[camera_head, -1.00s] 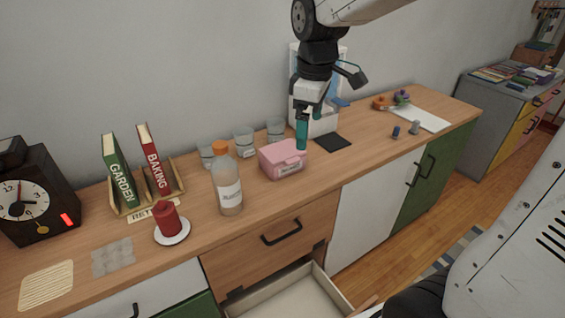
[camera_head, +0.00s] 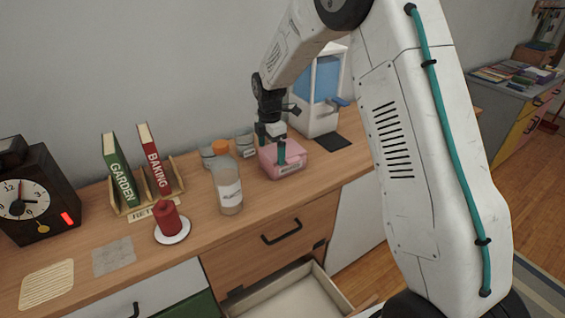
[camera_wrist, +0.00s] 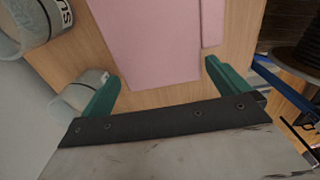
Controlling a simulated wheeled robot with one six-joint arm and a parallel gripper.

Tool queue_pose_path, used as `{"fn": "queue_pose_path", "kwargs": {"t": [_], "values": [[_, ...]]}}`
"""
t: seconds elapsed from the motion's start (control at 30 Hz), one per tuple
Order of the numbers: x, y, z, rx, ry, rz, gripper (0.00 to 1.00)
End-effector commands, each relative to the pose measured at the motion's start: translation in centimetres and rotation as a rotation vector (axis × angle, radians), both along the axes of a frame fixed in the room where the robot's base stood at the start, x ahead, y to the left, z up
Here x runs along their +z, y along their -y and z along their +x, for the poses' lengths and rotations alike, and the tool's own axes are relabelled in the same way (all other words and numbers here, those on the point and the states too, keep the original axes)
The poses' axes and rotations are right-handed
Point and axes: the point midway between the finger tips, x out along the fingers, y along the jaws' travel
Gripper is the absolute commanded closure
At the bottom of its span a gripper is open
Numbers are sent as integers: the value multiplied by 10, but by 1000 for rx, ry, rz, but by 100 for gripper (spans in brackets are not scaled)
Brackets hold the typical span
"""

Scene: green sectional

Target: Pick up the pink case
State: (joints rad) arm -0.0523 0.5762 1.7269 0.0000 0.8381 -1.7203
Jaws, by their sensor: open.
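The pink case (camera_head: 290,165) sits on the wooden counter, right of the orange-capped bottle. It also shows in the wrist view (camera_wrist: 150,45), large and at the top, ahead of and between the two fingers. My gripper (camera_head: 272,148) is over the case in the head view, with one teal finger in front of the case's back part. In the wrist view my gripper (camera_wrist: 160,85) is open, its teal fingers spread wider than the case. Nothing is between the fingertips except counter and the case's near edge. Whether a finger touches the case cannot be told.
A bottle (camera_head: 228,190) stands close left of the case. Glass cups (camera_head: 244,143) stand behind it; cups also show at left in the wrist view (camera_wrist: 80,92). A blue-and-white dispenser (camera_head: 318,95) stands behind right. An open drawer (camera_head: 285,295) juts out below.

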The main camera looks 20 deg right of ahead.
Motion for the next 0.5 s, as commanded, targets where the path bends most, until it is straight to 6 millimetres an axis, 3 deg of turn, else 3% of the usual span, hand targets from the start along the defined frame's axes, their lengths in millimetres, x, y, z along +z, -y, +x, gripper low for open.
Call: {"fn": "queue_pose_path", "kwargs": {"t": [0.4, 0.5], "values": [[-51, 2, -1, -2, -1, 0, 0], [-55, 2, -1, -2, 0, -1, 0]]}}
